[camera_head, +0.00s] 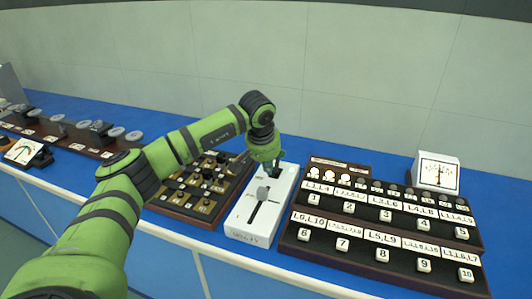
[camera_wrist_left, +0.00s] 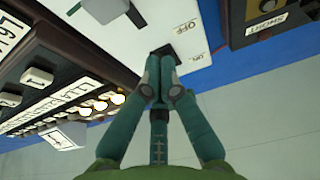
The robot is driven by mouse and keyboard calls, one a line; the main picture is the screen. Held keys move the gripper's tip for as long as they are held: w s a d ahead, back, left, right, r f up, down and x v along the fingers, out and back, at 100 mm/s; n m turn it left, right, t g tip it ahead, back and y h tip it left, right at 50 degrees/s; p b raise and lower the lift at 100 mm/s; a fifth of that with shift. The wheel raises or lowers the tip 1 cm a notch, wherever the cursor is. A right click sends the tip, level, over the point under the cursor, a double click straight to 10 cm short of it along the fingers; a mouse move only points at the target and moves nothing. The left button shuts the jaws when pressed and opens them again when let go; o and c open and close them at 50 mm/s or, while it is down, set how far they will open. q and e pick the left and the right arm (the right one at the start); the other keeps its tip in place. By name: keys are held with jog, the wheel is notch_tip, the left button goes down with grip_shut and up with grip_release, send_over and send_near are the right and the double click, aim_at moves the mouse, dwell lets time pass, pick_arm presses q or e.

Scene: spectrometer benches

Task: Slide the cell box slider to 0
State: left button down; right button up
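The white cell box (camera_head: 283,192) stands on the blue bench in the middle of the head view. Its slider knob (camera_head: 263,193) is grey and sits toward the far end of a dark slot that runs to the near side. My left gripper (camera_head: 270,163) is over the far end of the box, beyond the knob. In the left wrist view its fingertips (camera_wrist_left: 159,78) are together, close to a black switch (camera_wrist_left: 165,51) beside the ON and OFF labels on the box (camera_wrist_left: 120,25). I cannot tell whether they touch the switch. My right gripper is out of view.
A dark board with numbered white keys (camera_head: 350,265) stands close on the right, with a white meter (camera_head: 437,171) behind it. A brown board with brass plates (camera_head: 175,211) is close on the left. More instruments stand at far left. Blue bench is free behind the box.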

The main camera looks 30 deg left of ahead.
aim_at(262, 194)
pick_arm(q)
jog(key=shift+x, duration=0.95)
jog(key=s, duration=0.1)
jog(key=s+p, duration=0.1)
jog(key=shift+s+d+r+p, duration=0.15)
jog(key=shift+s+d+p, duration=0.15)
jog(key=shift+s+d, duration=0.15)
jog(key=shift+s, duration=0.5)
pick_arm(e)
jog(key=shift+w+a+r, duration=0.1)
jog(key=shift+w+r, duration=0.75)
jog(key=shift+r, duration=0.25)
